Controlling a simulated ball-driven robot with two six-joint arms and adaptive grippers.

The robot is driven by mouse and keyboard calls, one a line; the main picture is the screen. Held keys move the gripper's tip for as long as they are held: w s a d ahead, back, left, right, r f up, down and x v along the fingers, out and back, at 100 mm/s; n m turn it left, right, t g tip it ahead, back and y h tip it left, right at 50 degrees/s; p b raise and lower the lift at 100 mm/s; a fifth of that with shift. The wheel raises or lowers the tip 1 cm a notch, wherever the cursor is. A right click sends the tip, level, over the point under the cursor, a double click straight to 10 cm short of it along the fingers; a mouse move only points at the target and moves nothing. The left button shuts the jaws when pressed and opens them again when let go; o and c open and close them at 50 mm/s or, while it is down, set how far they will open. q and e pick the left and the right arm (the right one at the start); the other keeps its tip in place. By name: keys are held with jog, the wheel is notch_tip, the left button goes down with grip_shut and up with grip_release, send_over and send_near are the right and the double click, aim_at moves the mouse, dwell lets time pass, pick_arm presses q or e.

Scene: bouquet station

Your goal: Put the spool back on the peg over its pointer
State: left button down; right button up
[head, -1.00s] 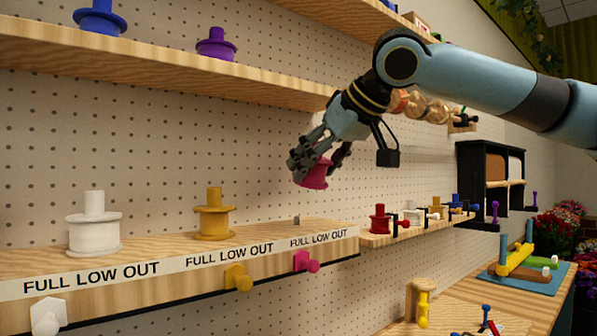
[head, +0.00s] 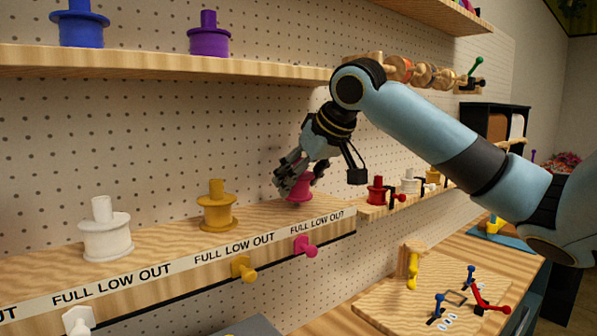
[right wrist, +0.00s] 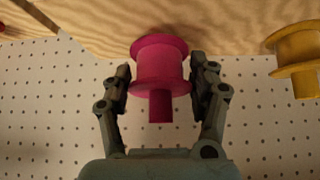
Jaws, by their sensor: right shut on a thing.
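The pink spool (head: 300,189) is upright at the lower shelf (head: 268,220), above the pink pointer (head: 306,246) on the label strip "FULL LOW OUT". My right gripper (head: 296,178) is shut on it; in the right wrist view, the fingers (right wrist: 160,72) stand on both sides of the spool (right wrist: 160,62). The peg is hidden behind the spool and fingers. The spool's lower flange looks at shelf level; I cannot tell whether it rests on the wood. My left gripper is not in view.
A yellow spool (head: 217,212) and a white spool (head: 106,238) stand left on the same shelf. A blue spool (head: 80,25) and a purple spool (head: 209,38) stand on the upper shelf (head: 160,66). A small red spool (head: 377,192) stands close by at right.

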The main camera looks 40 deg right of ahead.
jog(key=shift+w+a+r+g+p, duration=0.1)
jog(key=shift+w+r+g+p, duration=0.2)
jog(key=shift+r+g+p, duration=0.15)
jog(key=shift+f+g+p, duration=0.25)
jog(key=shift+f+p, duration=0.05)
jog(key=shift+s+f, duration=0.1)
jog(key=shift+f, duration=0.8)
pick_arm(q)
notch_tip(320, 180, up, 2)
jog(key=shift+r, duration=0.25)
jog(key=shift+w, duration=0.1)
pick_arm(e)
jog(key=shift+f, duration=0.1)
jog(key=o, duration=1.3)
jog(key=shift+r, duration=0.35)
pick_arm(q)
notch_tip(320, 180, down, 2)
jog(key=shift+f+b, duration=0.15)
jog(key=shift+b, duration=1)
pick_arm(e)
jog(key=v, duration=1.1)
jog(key=shift+s+r, duration=0.2)
jog(key=shift+s, duration=0.1)
